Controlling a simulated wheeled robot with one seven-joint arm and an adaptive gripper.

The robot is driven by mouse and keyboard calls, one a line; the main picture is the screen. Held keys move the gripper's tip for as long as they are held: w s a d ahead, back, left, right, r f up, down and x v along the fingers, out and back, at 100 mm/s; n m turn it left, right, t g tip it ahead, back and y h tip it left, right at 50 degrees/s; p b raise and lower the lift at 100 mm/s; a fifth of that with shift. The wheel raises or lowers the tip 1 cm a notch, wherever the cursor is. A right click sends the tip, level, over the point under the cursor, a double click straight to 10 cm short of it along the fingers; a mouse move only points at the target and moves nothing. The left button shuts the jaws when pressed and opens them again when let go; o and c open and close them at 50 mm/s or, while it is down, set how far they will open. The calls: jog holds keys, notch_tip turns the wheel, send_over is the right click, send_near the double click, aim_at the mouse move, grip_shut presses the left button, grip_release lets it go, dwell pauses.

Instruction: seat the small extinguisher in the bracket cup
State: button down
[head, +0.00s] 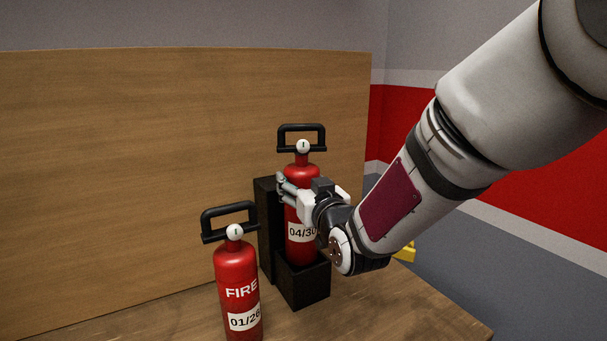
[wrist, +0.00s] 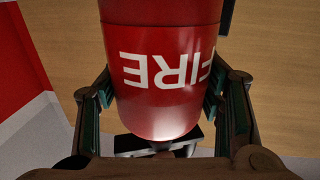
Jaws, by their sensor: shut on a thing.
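A red extinguisher labelled 04/30 (head: 302,250), with a black handle and a round white gauge, stands upright at the black bracket cup (head: 304,287). Its lower end is hidden behind the cup's front walls and appears inside it; how deep it sits I cannot tell. My gripper (head: 303,193) is shut around its upper body from the right. In the wrist view the red body with upside-down FIRE lettering (wrist: 165,72) fills the space between my two fingers (wrist: 160,97). Its black handle shows below the rounded shoulder there.
A second red extinguisher labelled 01/26 (head: 237,288) stands on the wooden table (head: 400,308), nearer and left of the bracket. The bracket's black back plate (head: 266,225) stands before a tall wooden panel (head: 140,160). A yellow object (head: 405,252) lies beyond the table. The table's right side is clear.

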jog(key=shift+f, duration=1.65)
jog(key=shift+c, duration=2.3)
grip_release()
jog(key=shift+f, duration=0.2)
jog(key=shift+r, duration=0.15)
jog(key=p+v, duration=0.2)
jog(key=v, duration=0.7)
jog(key=shift+r, duration=0.2)
jog(key=p, duration=0.2)
jog(key=shift+s+d+p, duration=0.25)
jog(key=shift+s+p, duration=0.1)
jog(key=shift+p, duration=0.05)
